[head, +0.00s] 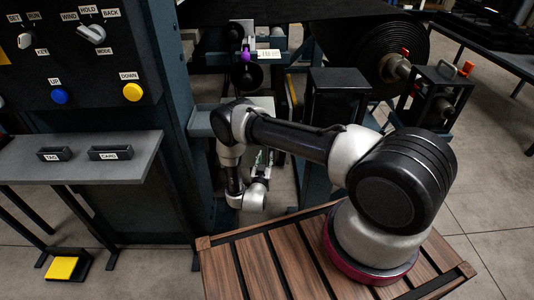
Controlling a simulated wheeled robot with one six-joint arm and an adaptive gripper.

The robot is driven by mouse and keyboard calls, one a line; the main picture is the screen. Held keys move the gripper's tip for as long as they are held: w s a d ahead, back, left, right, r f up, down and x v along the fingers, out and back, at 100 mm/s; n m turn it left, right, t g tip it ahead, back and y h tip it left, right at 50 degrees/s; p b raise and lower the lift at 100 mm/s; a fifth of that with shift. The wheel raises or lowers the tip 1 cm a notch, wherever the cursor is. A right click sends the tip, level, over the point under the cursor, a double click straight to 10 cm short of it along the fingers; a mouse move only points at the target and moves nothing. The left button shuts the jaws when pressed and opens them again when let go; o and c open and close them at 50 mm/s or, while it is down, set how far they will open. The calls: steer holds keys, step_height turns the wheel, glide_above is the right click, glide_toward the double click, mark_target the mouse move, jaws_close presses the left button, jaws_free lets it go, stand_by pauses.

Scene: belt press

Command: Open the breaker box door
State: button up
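I cannot make out a breaker box door for certain in the head view. My gripper (263,160) is small in the picture, below the middle of my arm and beside the dark cabinet's right side. Its two thin fingers point up and look apart, with nothing visible between them. My forearm hides part of the machine behind it, including most of a pale panel (262,104).
A dark control panel (100,62) with a blue button (59,96) and a yellow button (132,92) stands at left. Below it is a grey shelf (80,160) with two labelled holders. A black roll (372,45) and a dark box (338,95) stand behind my arm. A yellow pedal (62,268) is on the floor.

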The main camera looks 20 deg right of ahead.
mark_target(267, 164)
steer(key=shift+x, duration=2.25)
jaws_close()
